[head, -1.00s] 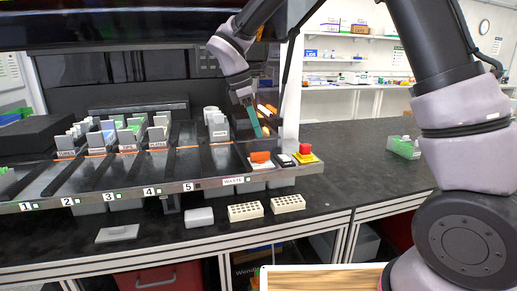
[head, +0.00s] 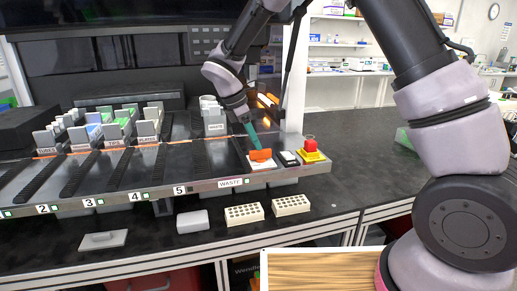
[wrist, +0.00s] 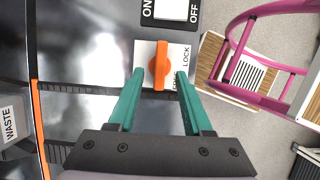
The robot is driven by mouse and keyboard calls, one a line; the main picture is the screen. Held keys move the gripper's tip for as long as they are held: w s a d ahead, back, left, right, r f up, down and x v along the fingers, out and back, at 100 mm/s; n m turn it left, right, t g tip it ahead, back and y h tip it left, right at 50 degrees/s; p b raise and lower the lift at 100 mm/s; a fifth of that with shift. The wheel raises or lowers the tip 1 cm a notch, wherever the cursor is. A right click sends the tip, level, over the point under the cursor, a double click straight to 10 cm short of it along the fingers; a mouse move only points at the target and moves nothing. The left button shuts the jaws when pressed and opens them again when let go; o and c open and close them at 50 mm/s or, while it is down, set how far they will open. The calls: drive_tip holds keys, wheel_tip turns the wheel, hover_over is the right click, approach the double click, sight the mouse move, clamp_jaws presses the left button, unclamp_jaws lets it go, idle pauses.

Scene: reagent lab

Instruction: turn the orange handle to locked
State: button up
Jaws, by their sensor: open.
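The orange handle (wrist: 159,66) sits on a white plate (wrist: 145,48) on the front panel, its long side running up and down in the wrist view. The word LOCK is printed to its right; another word below that is partly hidden by a finger. In the head view the handle (head: 260,154) is at the right part of the rack's front edge. My gripper (wrist: 160,76) is open, its two teal fingers on either side of the handle in the wrist view, with gaps showing. In the head view my gripper (head: 254,143) comes down from above, right at the handle; contact cannot be told.
A black-and-white ON/OFF switch (head: 288,158) and a red button on a yellow base (head: 311,152) stand right of the handle. White racks (head: 291,205) lie on the bench below.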

sight(260, 155)
drive_tip(key=shift+x, duration=1.95)
clamp_jaws()
